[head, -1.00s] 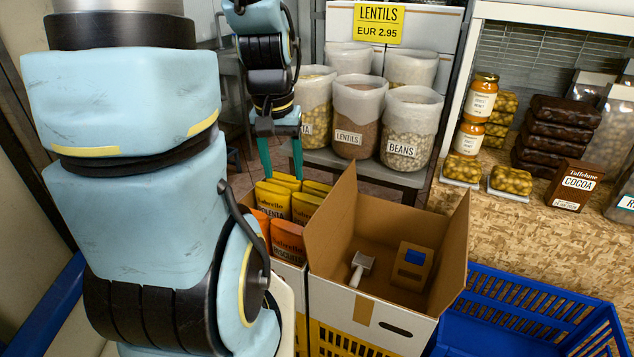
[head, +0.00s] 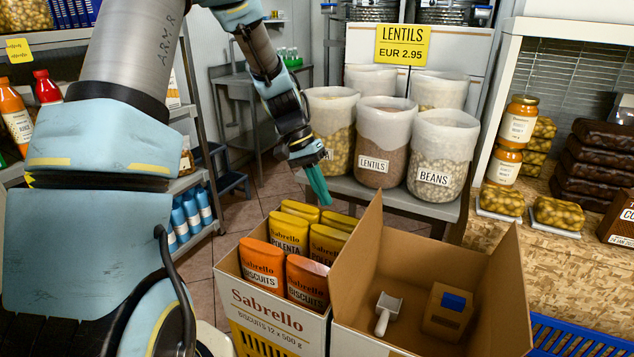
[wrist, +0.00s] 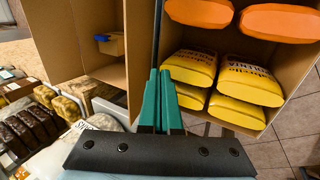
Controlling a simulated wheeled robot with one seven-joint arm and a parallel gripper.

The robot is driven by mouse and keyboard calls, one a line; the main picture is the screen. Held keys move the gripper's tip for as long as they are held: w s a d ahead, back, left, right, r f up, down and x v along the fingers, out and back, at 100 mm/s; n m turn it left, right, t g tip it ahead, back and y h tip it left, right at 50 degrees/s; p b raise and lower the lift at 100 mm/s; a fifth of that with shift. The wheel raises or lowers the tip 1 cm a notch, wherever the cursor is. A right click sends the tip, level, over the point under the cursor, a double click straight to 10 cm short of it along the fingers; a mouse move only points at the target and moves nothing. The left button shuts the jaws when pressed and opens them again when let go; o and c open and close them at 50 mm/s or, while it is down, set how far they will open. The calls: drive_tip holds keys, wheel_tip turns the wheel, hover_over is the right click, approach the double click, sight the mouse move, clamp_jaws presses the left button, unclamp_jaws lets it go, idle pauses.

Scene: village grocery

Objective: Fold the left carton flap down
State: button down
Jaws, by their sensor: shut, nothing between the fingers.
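The open brown carton (head: 370,342) stands at the lower right of the head view. Its left flap (head: 355,250) stands upright beside the packs, and its right flap (head: 508,285) is also raised. My gripper (head: 323,198) is shut and empty, pointing down above and behind the packs, left of the flap's far end. In the wrist view my gripper's teal fingers (wrist: 160,88) lie together between the carton (wrist: 100,72) and the yellow packs. I cannot tell whether they touch the flap, which is seen nearly edge-on there.
A Sabrello box (head: 270,320) of orange biscuit and yellow polenta packs (head: 288,233) adjoins the carton's left. Sacks (head: 383,150) stand behind; a blue crate (head: 575,340) is to the right.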

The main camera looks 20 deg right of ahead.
drive_tip(key=s+d+f+p, duration=0.2)
drive_tip(key=s+d+f, duration=0.2)
drive_tip(key=shift+s+d+p, duration=0.15)
drive_tip(key=shift+d+p, duration=0.15)
drive_tip(key=shift+d, duration=0.05)
idle(0.3)
